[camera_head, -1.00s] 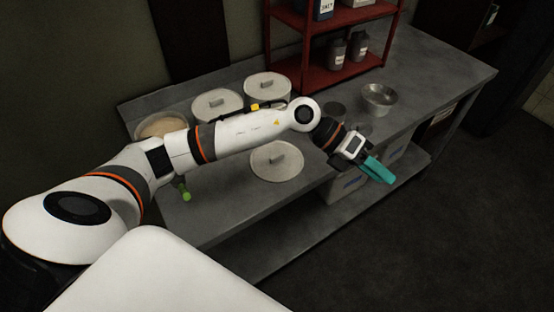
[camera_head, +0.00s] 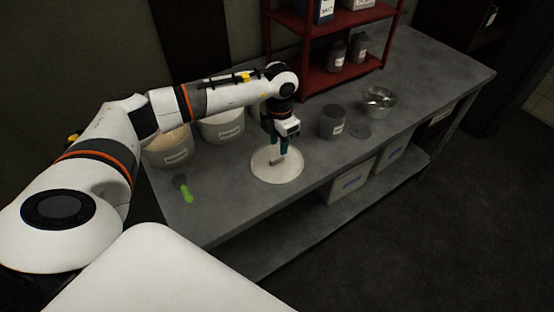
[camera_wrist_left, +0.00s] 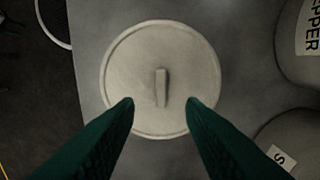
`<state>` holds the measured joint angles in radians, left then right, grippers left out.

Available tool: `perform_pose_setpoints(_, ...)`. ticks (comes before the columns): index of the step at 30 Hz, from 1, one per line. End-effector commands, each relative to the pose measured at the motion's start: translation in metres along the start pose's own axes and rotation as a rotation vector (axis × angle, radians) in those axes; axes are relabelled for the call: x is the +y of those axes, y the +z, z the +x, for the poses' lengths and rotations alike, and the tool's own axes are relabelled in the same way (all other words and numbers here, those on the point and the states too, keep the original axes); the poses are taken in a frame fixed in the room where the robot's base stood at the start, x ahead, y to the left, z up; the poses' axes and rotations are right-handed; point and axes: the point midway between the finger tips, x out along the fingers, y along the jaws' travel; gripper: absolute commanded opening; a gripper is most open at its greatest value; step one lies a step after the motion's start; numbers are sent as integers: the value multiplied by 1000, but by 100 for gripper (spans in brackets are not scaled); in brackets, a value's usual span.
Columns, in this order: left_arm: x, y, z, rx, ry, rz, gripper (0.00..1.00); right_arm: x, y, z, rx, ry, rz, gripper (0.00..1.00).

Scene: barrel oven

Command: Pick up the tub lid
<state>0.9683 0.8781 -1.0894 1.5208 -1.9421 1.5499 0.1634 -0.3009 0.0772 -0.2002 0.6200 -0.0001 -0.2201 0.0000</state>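The tub lid (camera_head: 285,174) is a round pale disc with a raised rim and a bar handle (camera_head: 276,161). It lies flat on the grey table near the front edge. My left gripper (camera_head: 279,153) points down above the lid, with its teal fingers open. In the left wrist view the lid (camera_wrist_left: 130,75) and its upright bar handle (camera_wrist_left: 161,88) sit ahead of the open fingertips (camera_wrist_left: 160,102), and the handle lies between their lines. The fingers hold nothing. My right gripper is not in view.
Tubs (camera_head: 168,150) (camera_head: 222,128) stand at the back left; my arm partly hides them. A green-handled scoop (camera_head: 186,194) lies left of the lid. A grey canister (camera_head: 333,122), a metal bowl (camera_head: 379,101) and a red shelf (camera_head: 343,77) stand to the right.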

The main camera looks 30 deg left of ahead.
Motion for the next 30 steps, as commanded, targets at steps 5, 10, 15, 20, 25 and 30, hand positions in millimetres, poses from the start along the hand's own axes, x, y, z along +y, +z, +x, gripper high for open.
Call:
perform_pose_setpoints(5, 0, 4, 15, -2, 3, 1, 36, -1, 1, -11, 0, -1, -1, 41)
perform_pose_setpoints(10, -1, 6, 42, -2, 3, 0, 36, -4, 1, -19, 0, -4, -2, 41)
perform_pose_setpoints(15, -1, 5, 54, 1, 2, 2, 36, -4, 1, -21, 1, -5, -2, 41)
perform_pose_setpoints(20, -1, 5, 54, 2, 2, 2, 36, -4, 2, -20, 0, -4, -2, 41)
perform_pose_setpoints(25, -1, 5, 54, 2, 2, 2, 13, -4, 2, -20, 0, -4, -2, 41)
perform_pose_setpoints(30, -1, 5, 54, 2, 2, 1, 0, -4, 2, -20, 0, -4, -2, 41)
